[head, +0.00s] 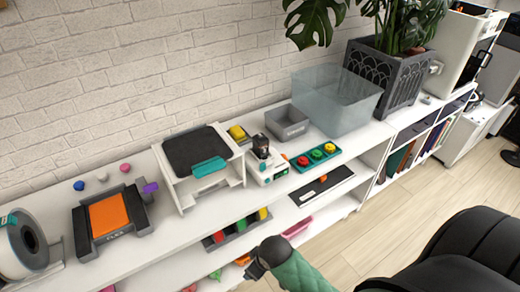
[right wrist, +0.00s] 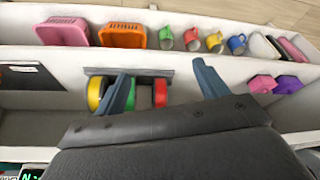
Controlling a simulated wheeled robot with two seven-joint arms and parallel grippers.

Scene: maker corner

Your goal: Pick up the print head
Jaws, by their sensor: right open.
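I cannot tell for sure which thing is the print head. A small white device with a black top part (head: 261,146) stands on the white top shelf, right of a white frame with a black top (head: 196,150) and a teal piece (head: 208,167). My right gripper (head: 256,268) is in front of the shelves, low and apart from both. In the right wrist view its two blue-grey fingers (right wrist: 163,82) are spread with nothing held between them. Beyond them a grey tray (right wrist: 150,72) holds red, yellow and green round items. My left gripper is not in view.
On the top shelf are a black and orange plate (head: 108,215), a spool (head: 27,246), a grey bin (head: 287,122), a clear tub (head: 335,98) and a planter (head: 388,72). Lower shelves hold pink (right wrist: 64,32) and orange baskets (right wrist: 123,35) and several mugs. A black chair (head: 450,250) stands at right.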

